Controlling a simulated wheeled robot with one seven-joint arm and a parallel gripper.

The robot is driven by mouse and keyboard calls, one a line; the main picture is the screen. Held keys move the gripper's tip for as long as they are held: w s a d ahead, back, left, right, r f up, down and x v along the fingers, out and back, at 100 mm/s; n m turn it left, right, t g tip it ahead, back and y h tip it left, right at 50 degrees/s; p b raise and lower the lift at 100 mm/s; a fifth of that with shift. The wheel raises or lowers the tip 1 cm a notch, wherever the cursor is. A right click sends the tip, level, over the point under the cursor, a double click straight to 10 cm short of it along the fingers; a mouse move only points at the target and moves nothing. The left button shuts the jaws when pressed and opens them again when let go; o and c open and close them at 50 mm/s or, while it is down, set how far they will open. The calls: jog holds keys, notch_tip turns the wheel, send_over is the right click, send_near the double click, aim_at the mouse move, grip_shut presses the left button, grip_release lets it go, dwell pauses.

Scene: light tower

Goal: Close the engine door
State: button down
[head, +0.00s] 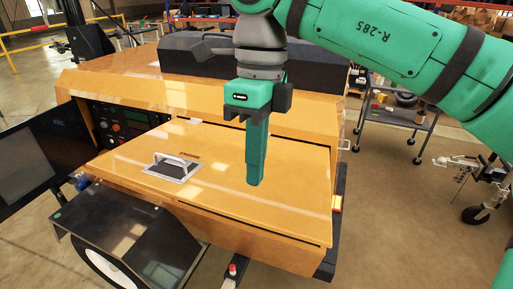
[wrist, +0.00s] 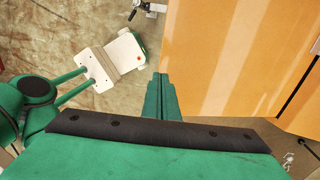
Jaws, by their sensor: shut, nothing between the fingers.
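The engine door (head: 215,190) is a glossy orange panel with a silver handle plate (head: 173,167). In the head view it sticks out from the orange light tower body toward me, with a dark gap under its front edge, so it looks raised open. My gripper (head: 254,183) is green, shut and empty, pointing down in front of the door's right half in the head view. In the wrist view the shut fingers (wrist: 162,82) are beside the left edge of an orange panel (wrist: 225,60). I cannot tell whether they touch it.
A dark side door (head: 35,160) stands open at the left by a control panel (head: 120,125). A black fender (head: 125,225) covers a wheel below. A wheeled cart (head: 395,115) stands at the right. Bare floor (head: 395,230) lies right of the tower.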

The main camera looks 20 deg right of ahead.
aim_at(253, 219)
jog(key=f, duration=0.5)
jog(key=s+f, duration=0.1)
jog(key=f, duration=0.2)
jog(key=shift+a+f, duration=0.2)
jog(key=shift+a, duration=0.15)
jog(key=shift+f, duration=0.1)
